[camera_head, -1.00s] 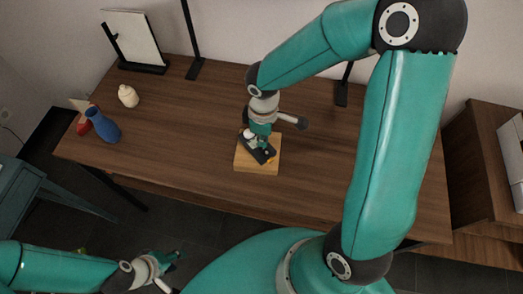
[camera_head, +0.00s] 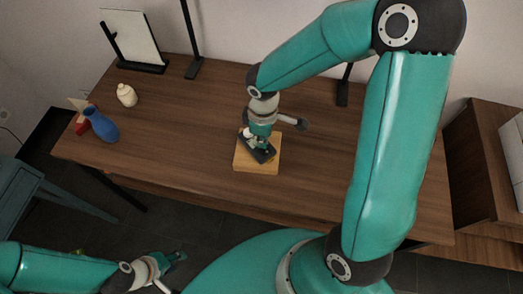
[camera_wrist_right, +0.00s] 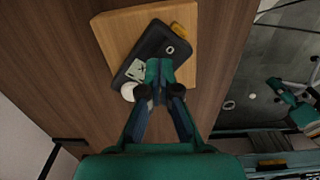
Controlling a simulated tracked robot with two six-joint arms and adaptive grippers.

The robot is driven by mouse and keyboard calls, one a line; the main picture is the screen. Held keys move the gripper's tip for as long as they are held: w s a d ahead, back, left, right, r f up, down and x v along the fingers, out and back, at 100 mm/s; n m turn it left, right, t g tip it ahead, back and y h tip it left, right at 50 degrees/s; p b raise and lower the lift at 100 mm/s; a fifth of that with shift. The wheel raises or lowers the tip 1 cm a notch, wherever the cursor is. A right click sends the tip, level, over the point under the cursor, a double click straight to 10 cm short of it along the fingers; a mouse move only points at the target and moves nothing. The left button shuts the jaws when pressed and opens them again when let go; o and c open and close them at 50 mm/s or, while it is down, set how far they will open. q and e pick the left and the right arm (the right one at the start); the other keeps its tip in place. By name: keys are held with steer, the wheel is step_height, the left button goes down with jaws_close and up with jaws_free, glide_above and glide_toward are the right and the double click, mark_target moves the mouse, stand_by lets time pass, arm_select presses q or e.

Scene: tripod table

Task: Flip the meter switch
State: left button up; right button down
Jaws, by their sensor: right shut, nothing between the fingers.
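The meter is a dark box (camera_wrist_right: 152,43) lying on a light wooden block (camera_wrist_right: 205,38). In the right wrist view it has a white ring mark, a pale label, a yellow piece at its far end and a round white part at its near left side. My right gripper (camera_wrist_right: 160,70) is shut and empty. Its fingertips are over the meter's near right part and hide some of it; I cannot tell whether they touch. In the head view the meter (camera_head: 262,155) is partly hidden under my right gripper. My left gripper (camera_head: 173,259) is low, off the table's front; its opening is unclear.
The brown table (camera_head: 190,125) is clear around the block. A blue vase (camera_head: 102,126), a red object (camera_head: 82,122) and a cream jar (camera_head: 126,95) stand at the left. A framed panel (camera_head: 133,38) and dark stands are at the back. A wooden cabinet (camera_head: 478,155) stands right.

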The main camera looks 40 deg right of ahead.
steer(key=shift+f+b, duration=0.6)
steer(key=shift+f, duration=0.1)
steer(key=shift+r, duration=0.2)
steer(key=shift+r+p, duration=2.85)
steer(key=shift+r, duration=0.55)
